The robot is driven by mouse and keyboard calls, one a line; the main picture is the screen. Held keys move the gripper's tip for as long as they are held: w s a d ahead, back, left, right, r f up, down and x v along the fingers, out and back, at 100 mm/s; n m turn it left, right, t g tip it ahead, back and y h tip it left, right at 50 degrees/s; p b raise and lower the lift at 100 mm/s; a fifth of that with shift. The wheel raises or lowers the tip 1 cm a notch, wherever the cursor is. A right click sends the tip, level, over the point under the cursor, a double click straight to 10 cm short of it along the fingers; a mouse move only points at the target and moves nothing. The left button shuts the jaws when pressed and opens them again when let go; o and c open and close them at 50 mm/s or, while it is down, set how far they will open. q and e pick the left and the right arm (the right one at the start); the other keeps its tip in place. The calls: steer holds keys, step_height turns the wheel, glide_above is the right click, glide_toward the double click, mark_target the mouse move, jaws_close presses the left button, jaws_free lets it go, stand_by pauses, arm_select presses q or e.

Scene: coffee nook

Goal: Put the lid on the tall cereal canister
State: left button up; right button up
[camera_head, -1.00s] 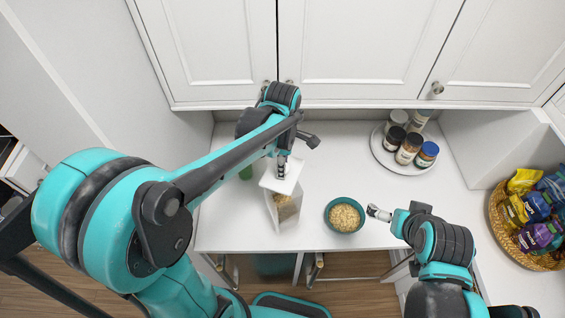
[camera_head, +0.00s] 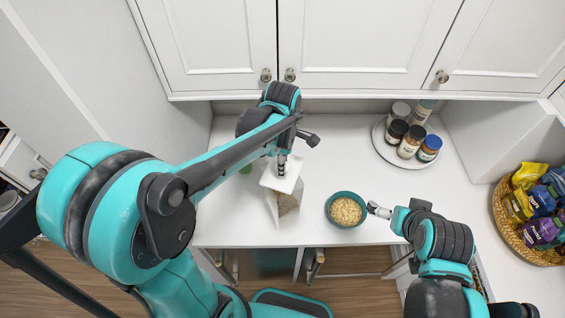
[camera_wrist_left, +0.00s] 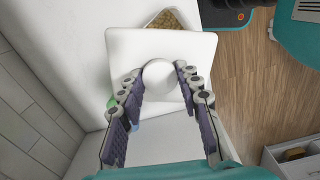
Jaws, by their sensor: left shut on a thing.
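The lid (camera_head: 282,177) is a white square plate with a round white knob (camera_wrist_left: 160,77). My left gripper (camera_head: 282,160) is shut on the lid from above, its two fingers on either side of the knob in the left wrist view (camera_wrist_left: 160,85). The tall clear canister (camera_head: 289,207) with tan cereal stands under the lid, near the counter's front edge. The lid hides most of the canister's top. I cannot tell whether the lid touches the rim. My right gripper (camera_head: 378,210) is beside the bowl; its fingers are too small to read.
A teal bowl of cereal (camera_head: 346,210) stands right of the canister. A round tray (camera_head: 381,150) with several jars is at the back right. A basket (camera_head: 523,250) of snack bags sits far right. A green thing (camera_head: 246,168) is partly hidden behind my left arm. Cabinets hang above.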

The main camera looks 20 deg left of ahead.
arm_select(q)
steer(key=n, duration=0.4)
steer(key=shift+b, duration=0.3)
steer(key=n, duration=0.4)
steer(key=shift+n, duration=0.4)
steer(key=shift+f+b, duration=0.3)
steer(key=shift+b, duration=0.4)
stand_by(0.8)
stand_by(0.3)
steer(key=o, duration=1.2)
steer(key=shift+o, duration=0.4)
steer(key=o, duration=0.4)
